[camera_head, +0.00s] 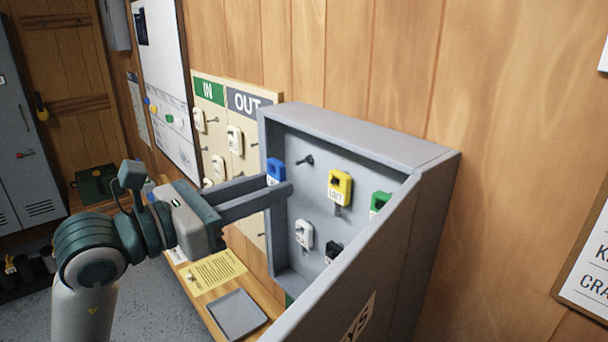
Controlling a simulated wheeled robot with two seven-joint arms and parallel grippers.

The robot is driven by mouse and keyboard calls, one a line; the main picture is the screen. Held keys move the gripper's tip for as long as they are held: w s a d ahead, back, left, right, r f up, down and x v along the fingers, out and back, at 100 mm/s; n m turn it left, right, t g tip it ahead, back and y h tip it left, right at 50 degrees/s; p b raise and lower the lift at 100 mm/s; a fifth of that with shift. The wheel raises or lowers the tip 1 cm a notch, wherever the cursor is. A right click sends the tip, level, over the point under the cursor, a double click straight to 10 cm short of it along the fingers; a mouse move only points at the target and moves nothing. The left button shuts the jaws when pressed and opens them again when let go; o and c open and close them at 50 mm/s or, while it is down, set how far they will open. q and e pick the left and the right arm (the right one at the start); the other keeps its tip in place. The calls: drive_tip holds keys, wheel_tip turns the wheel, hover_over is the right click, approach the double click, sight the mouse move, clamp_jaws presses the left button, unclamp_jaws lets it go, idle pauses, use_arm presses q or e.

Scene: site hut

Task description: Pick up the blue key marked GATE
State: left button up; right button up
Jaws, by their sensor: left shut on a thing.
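The blue key (276,168) is at the left inner side of the open grey key cabinet (365,134). Its blue head shows above my fingers; its white label is mostly hidden, so I cannot read the marking. My left gripper (281,186) reaches in from the left, its two long fingers shut on the blue key. I cannot tell whether the key still hangs on its hook. My right gripper is not in view.
In the cabinet hang a yellow key (340,185), a green key (379,202), a white key (304,234) and a black key (333,250). A bare hook (305,160) is near the blue key. The open cabinet door (345,275) stands in front. A grey tray (236,314) lies below.

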use_arm(q)
drive_tip(key=shift+v, duration=0.85)
